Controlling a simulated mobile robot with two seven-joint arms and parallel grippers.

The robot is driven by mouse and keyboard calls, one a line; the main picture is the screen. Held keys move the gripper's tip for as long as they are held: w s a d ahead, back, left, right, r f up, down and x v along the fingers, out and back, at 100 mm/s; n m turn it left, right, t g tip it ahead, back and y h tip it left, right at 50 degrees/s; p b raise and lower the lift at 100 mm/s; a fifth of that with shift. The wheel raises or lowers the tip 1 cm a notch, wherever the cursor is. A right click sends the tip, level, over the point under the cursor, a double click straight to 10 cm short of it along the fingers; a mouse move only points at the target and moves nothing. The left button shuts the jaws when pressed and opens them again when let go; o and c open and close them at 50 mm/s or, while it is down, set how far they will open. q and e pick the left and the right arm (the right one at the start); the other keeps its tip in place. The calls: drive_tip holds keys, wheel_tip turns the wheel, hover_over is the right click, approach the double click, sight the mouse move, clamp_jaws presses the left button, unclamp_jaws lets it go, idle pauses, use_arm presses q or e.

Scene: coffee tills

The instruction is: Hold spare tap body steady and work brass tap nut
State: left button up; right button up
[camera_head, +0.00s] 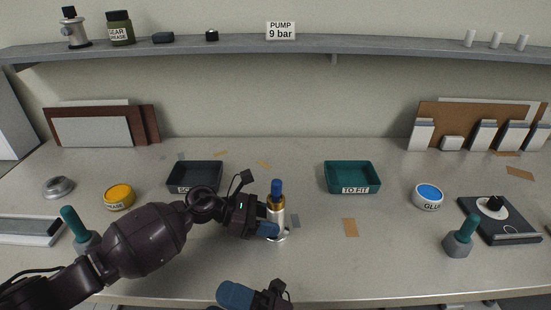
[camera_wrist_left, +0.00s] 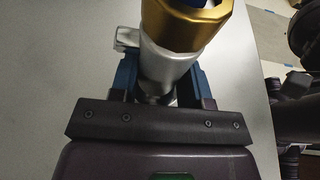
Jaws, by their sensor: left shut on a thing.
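My left gripper (camera_head: 270,224) reaches in from the left and is shut on the silver body below the nut. In the left wrist view, the silver body (camera_wrist_left: 168,66) is between the blue fingers, under the gold nut (camera_wrist_left: 186,27). My right gripper (camera_head: 238,293) is at the bottom edge, apart from the tap; its blue finger shows, but its opening is unclear.
A dark tray (camera_head: 195,187) stands behind my left arm; a teal "TO FIT" tray (camera_head: 352,189) stands behind right. A yellow tin (camera_head: 119,197), glue tub (camera_head: 428,197) and green-handled tool (camera_head: 460,236) stand around. The worktop right of the tap is mostly clear.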

drive_tip(key=w+a+r+n+g+h, duration=0.2)
drive_tip(key=w+r+n+g+h, duration=0.1)
drive_tip(key=w+r+n, duration=0.8)
drive_tip(key=w+a+r+n+g+h, duration=0.25)
drive_tip(key=w+r+n+g, duration=0.2)
drive_tip(key=w+r, duration=0.75)
drive_tip(key=t+h, duration=0.2)
drive_tip(key=h, duration=1.5)
hover_over(276, 201)
drive_tip(key=w, duration=0.1)
drive_tip(key=shift+m+g+y, duration=0.25)
drive_tip(key=shift+m, duration=0.1)
wheel_tip(276, 201, down, 13)
drive_tip(key=shift+r, duration=0.1)
wheel_tip(276, 201, down, 9)
drive_tip(key=shift+r, duration=0.1)
drive_tip(key=c, duration=0.8)
drive_tip(key=n, duration=0.3)
drive_tip(key=shift+s+a, duration=0.1)
drive_tip(key=n, duration=0.5)
drive_tip(key=shift+s, duration=0.1)
drive_tip(key=n, duration=0.8)
drive_tip(key=shift+s, duration=0.1)
drive_tip(key=o, duration=0.8)
drive_tip(key=shift+c, duration=0.2)
